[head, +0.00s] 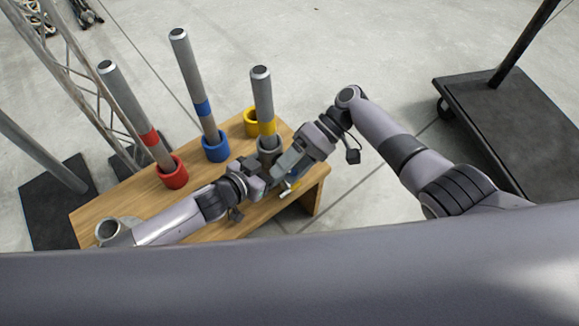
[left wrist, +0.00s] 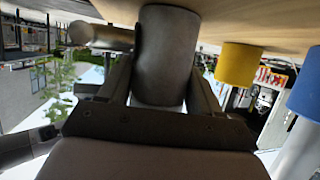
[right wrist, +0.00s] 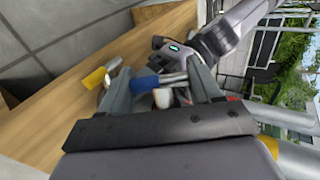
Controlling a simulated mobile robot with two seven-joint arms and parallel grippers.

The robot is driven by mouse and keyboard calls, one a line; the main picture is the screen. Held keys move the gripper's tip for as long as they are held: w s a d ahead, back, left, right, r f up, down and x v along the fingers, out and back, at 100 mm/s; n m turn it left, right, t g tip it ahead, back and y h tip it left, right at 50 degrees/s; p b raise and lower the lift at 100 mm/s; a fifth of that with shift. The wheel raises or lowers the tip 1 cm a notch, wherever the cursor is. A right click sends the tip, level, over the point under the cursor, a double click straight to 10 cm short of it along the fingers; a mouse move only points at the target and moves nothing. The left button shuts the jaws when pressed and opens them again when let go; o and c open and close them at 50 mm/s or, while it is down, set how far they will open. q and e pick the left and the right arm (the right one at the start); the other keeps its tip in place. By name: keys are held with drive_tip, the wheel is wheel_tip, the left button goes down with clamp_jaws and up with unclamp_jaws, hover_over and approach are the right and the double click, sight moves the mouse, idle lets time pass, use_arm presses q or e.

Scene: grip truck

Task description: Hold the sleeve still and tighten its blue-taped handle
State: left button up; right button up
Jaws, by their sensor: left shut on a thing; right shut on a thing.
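The grey sleeve (head: 268,152) stands at the bench's right end, with the yellow-taped pole (head: 263,100) rising at it. In the left wrist view my left gripper (left wrist: 165,85) is shut around the grey sleeve (left wrist: 165,50), one finger on each side. In the right wrist view the blue-taped handle (right wrist: 148,83) lies between the fingers of my right gripper (right wrist: 160,88), which is shut on it. A yellow-taped handle (right wrist: 97,77) sticks out farther left. In the head view both grippers crowd the sleeve, and my right gripper (head: 287,165) hides most of the blue-taped handle.
A red cup (head: 172,173) and a blue cup (head: 216,149) hold tall taped poles on the wooden bench (head: 120,205). A yellow cup (head: 250,122) stands behind the sleeve. A black cart (head: 520,130) is at right. Truss and stand are at left.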

drive_tip(key=o, duration=1.1)
drive_tip(key=shift+c, duration=0.2)
drive_tip(key=v, duration=1.2)
drive_tip(key=shift+w, duration=0.1)
